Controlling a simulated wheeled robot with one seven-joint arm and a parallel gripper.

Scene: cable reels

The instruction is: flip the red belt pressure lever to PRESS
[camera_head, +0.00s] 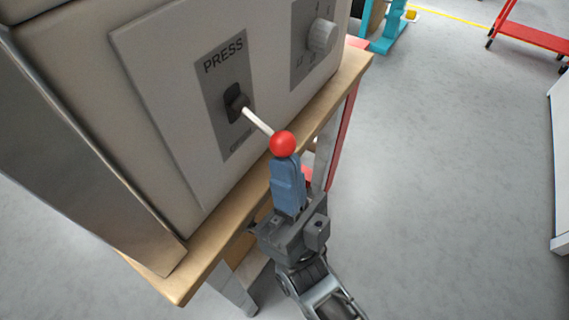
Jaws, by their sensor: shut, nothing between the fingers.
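The pressure lever is a white rod with a red ball knob (282,144). It comes out of a black slot in a grey plate (224,95) on the machine's front panel. PRESS is printed at the top of the plate; the lower label is too small and partly blocked to read. The rod slants outward and down toward the lower right. My gripper (287,160) is shut, with its blue-grey fingers upright directly below the red knob. The fingertips appear to touch or nearly touch the knob's underside. Nothing shows between the fingers.
A second grey plate with a white rotary knob (321,34) is to the upper right on the same panel. The machine stands on a wooden-topped table (190,272). A red cart (535,35) is at the far right. The grey floor right of the table is clear.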

